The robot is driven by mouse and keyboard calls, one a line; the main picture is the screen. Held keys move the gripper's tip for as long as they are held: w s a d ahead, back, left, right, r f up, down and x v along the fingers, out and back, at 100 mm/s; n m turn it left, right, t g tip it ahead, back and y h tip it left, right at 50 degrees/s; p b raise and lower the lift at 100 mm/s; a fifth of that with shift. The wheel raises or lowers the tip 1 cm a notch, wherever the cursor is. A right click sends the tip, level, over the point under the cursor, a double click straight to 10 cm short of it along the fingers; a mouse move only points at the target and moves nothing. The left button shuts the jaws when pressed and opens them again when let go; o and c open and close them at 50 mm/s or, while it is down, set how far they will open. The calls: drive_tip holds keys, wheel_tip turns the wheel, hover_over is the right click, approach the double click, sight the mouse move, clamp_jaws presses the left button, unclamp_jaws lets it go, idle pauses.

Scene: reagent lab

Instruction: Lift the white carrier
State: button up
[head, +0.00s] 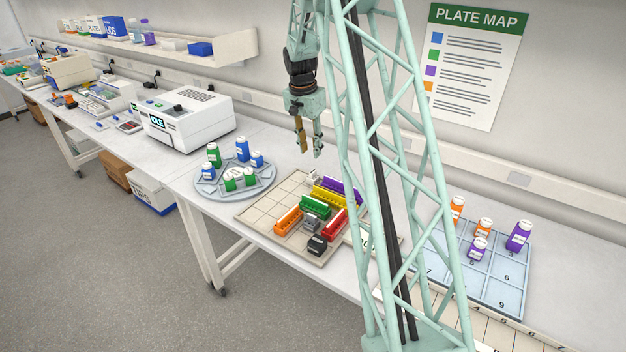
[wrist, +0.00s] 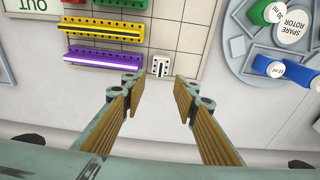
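The white carrier (head: 312,177) is a small block at the back edge of the beige gridded tray (head: 272,200), beside the purple rack. In the wrist view the white carrier (wrist: 160,66) shows its slotted top, just beyond the gap between my fingertips. My gripper (head: 309,152) hangs above the back of the bench, fingers pointing down. In the wrist view my gripper (wrist: 159,88) is open, with nothing between its fingers.
Purple (wrist: 104,56), yellow (wrist: 104,31), red, green and orange racks crowd the tray beside the carrier. A grey carrier (head: 311,221) and a black one (head: 317,245) stand nearer the front. A round bottle carousel (head: 205,187) stands left of the tray. The wall is behind.

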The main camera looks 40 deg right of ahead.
sight(313, 171)
drive_tip(key=shift+w+d+f, duration=0.1)
drive_tip(key=shift+d+f, duration=0.05)
drive_tip(key=shift+f, duration=1.05)
drive_tip(key=shift+d+f, duration=0.2)
drive_tip(key=shift+f, duration=1)
drive_tip(key=shift+w+d+f, duration=0.1)
drive_tip(key=shift+d+f, duration=0.05)
drive_tip(key=shift+f, duration=1.05)
drive_tip(key=shift+f, duration=0.15)
drive_tip(key=shift+w+d+f, duration=0.1)
drive_tip(key=shift+d+f, duration=0.15)
drive_tip(key=shift+f, duration=0.95)
drive_tip(key=shift+w+d+f, duration=0.1)
drive_tip(key=shift+d+f, duration=0.1)
drive_tip(key=shift+f, duration=1)
drive_tip(key=shift+s, duration=0.1)
drive_tip(key=shift+c, duration=0.6)
drive_tip(key=c, duration=0.4)
drive_tip(key=shift+r, duration=0.15)
drive_tip(key=shift+r, duration=4.9)
drive_tip(key=shift+a, duration=0.1)
